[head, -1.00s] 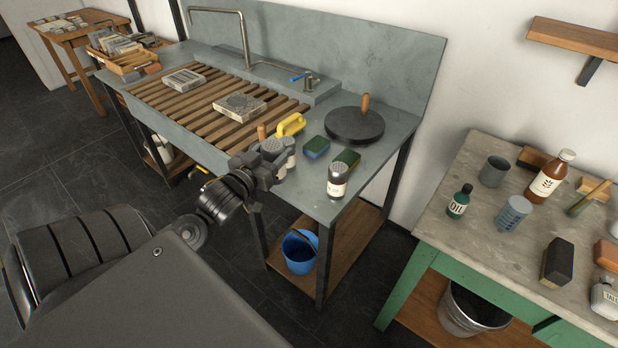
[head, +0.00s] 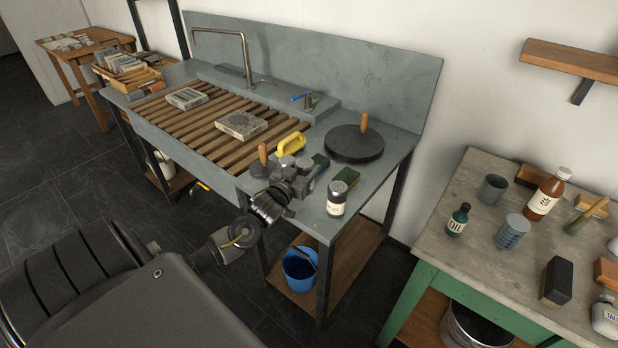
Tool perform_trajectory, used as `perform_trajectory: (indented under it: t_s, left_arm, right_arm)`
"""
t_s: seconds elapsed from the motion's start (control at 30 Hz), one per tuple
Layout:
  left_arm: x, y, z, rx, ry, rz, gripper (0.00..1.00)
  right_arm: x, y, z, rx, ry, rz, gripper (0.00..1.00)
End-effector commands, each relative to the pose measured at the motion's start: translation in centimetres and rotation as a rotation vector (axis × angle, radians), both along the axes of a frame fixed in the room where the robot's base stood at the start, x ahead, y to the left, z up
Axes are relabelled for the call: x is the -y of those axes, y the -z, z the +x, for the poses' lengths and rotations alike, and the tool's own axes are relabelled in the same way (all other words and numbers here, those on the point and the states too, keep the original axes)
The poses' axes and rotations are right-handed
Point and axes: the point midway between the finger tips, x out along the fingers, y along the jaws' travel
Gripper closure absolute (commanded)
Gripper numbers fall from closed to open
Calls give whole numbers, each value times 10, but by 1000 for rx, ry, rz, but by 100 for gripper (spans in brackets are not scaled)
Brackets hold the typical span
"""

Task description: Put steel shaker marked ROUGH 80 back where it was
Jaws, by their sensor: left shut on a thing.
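My left gripper (head: 294,181) is over the near edge of the sink bench, shut on a steel shaker (head: 304,165) with a perforated top. The gripper hides most of that shaker, and its marking cannot be read. Another steel shaker (head: 285,162) stands just left of it, partly hidden by the gripper. I cannot tell whether the held shaker touches the bench. My right gripper is not in view.
A black disc (head: 354,144) lies behind. A blue bucket (head: 299,272) is below.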

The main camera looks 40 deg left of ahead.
Motion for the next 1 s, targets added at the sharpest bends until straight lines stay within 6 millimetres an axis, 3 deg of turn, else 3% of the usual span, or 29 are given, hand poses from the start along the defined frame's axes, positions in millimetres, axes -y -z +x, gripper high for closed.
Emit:
perform_trajectory:
  t_s: [0.33, 0.6, 0.97, 1.0]
  left_arm:
    - [2, 14, 13, 3, 0, 0, 69]
    - [2, 46, 16, 1, -1, 0, 69]
    - [3, 51, 16, 3, 0, 1, 69]
    - [3, 52, 16, 1, 0, 0, 43]
  right_arm:
    - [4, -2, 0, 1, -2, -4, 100]
    - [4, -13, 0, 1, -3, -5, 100]
    - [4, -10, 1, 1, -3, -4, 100]
    - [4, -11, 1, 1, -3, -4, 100]
